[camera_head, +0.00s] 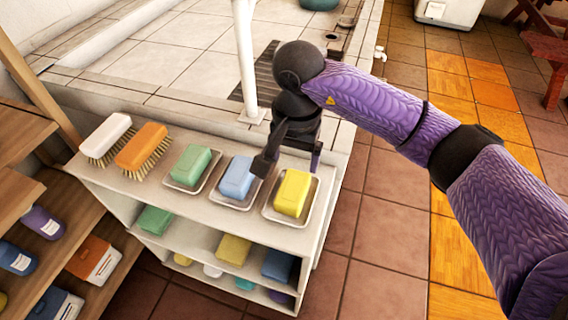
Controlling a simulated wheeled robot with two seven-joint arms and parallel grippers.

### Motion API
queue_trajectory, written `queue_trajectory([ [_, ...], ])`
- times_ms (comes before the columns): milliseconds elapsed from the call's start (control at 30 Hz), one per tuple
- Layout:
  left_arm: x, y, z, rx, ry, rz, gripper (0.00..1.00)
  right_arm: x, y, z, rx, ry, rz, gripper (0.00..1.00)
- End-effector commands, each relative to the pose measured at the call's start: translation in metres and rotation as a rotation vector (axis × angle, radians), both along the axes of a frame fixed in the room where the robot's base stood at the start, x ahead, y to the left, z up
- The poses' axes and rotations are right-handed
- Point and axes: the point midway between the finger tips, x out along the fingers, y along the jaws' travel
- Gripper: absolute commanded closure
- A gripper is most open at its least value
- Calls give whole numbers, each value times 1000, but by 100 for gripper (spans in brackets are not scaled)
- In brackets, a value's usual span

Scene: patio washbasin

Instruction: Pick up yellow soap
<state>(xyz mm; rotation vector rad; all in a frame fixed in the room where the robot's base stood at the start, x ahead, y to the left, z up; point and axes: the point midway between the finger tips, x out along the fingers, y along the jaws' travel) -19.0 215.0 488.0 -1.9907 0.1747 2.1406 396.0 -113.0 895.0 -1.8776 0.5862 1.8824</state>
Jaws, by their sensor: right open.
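The yellow soap (293,193) is a bar lying in a pale dish (271,213) at the right end of the white shelf's top. My right gripper (289,166) is just behind and above it, pointing down. Its dark fingers are spread, one over the blue soap side and one behind the yellow soap. It holds nothing that I can see. Whether a finger touches the yellow soap I cannot tell. My left gripper is not in view.
Blue soap (237,177) and green soap (191,165) lie in dishes to the left, with orange (142,146) and white brushes (106,136) beyond. A white post (245,60) rises behind the shelf. Open tiled floor (385,240) lies to the right.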

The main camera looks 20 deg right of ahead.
Motion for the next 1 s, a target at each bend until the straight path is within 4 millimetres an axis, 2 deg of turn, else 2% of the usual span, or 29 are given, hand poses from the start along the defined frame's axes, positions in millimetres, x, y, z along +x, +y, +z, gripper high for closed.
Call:
queue_trajectory([
  [67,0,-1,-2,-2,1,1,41,0,3,-5,0,0,12,15],
  [167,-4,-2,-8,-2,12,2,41,-1,3,-22,0,2,11,15],
  [333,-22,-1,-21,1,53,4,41,0,2,-62,3,6,8,15],
  [500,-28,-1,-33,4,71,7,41,1,0,-95,3,5,7,15],
  [600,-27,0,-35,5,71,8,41,1,0,-100,3,1,7,15],
  [767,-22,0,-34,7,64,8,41,1,-1,-99,3,-1,7,15],
  [800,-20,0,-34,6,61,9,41,1,-1,-99,3,-1,7,17],
  [1000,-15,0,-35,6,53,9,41,1,-1,-99,2,0,7,59],
])
